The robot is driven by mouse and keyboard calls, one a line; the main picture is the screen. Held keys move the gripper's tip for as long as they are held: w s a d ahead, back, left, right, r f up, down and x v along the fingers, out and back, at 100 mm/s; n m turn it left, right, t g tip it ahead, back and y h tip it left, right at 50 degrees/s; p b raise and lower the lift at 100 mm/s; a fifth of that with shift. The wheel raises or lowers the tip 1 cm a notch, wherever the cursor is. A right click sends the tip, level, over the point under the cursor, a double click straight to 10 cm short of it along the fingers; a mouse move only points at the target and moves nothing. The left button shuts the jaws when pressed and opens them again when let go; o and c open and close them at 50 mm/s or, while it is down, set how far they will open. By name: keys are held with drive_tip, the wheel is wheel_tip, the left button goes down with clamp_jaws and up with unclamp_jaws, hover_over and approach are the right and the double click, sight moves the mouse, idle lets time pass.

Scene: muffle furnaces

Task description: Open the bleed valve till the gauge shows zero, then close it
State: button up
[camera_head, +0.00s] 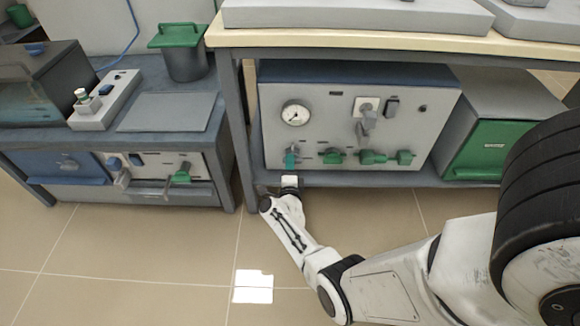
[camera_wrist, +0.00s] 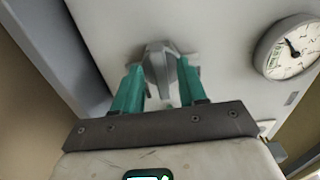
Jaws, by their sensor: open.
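A grey lobed valve knob (camera_wrist: 158,60) sits on the light grey furnace panel (camera_head: 330,110), low at the left. My gripper (camera_head: 291,158) is at this knob, and its open teal fingers stand on either side of it in the wrist view (camera_wrist: 160,80). I cannot tell whether the fingers touch it. In the head view the knob is mostly hidden by my gripper. The round white gauge (camera_head: 295,113) is above the knob. It also shows in the wrist view (camera_wrist: 289,47), with its needle off to the upper left; the numbers are unreadable.
Several green handles (camera_head: 373,157) run along the panel to the right of my gripper. A grey lever switch (camera_head: 368,118) is above them. A green-fronted box (camera_head: 490,146) stands at the right. A side bench (camera_head: 165,111) is at the left. The tiled floor in front is mostly clear.

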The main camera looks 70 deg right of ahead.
drive_tip(key=shift+a, duration=0.1)
drive_tip(key=p+v, duration=0.5)
drive_tip(key=v, duration=0.5)
drive_tip(key=shift+a, duration=0.3)
drive_tip(key=shift+s, duration=0.1)
